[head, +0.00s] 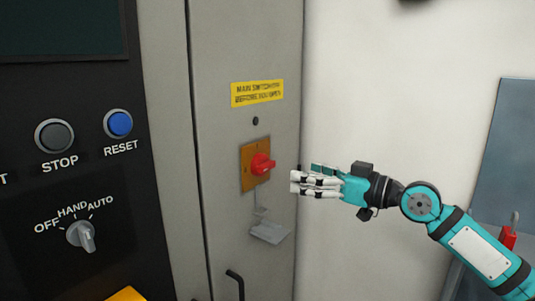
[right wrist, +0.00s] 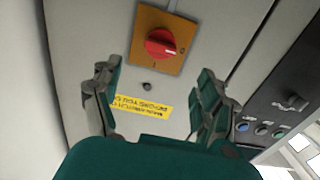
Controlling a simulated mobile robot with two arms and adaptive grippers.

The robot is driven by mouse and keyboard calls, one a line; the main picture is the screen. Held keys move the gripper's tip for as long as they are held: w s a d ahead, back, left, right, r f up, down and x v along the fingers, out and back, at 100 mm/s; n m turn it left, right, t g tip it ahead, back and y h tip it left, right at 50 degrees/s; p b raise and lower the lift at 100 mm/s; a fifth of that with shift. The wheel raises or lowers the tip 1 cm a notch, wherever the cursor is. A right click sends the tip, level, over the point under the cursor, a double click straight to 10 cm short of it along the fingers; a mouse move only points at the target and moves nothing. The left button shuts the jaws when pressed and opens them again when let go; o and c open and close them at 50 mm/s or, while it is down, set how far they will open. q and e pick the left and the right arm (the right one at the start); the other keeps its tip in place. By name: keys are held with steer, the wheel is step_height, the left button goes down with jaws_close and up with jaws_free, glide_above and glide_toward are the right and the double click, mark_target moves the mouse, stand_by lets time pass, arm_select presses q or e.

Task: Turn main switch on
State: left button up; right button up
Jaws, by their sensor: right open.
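The main switch is a red rotary knob (head: 262,164) on an orange-yellow plate (head: 247,177), fixed to the grey cabinet door. In the right wrist view the red knob (right wrist: 160,42) shows face-on on its plate (right wrist: 148,17), with small marks beside it; I cannot surely tell its set position. My right gripper (head: 296,183) is just right of the knob in the head view and apart from it. In the right wrist view its two fingers (right wrist: 160,70) are spread, with nothing between them. My left gripper is not in view.
A yellow label (head: 257,93) is above the switch. A grey bracket-like piece (head: 268,231) and a black door handle (head: 237,282) are below it. At left, a black panel holds a STOP button (head: 54,135), a blue RESET button (head: 120,123) and a selector knob (head: 81,236).

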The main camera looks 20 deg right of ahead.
mark_target(270, 165)
steer(key=p+x, duration=0.3)
steer(key=x, duration=0.7)
steer(key=shift+r+p, duration=0.1)
steer(key=shift+p, duration=0.2)
steer(key=shift+w+a, duration=0.4)
steer(key=shift+w, duration=0.15)
steer(key=shift+c, duration=0.4)
steer(key=c, duration=1.1)
steer(key=shift+o, duration=0.2)
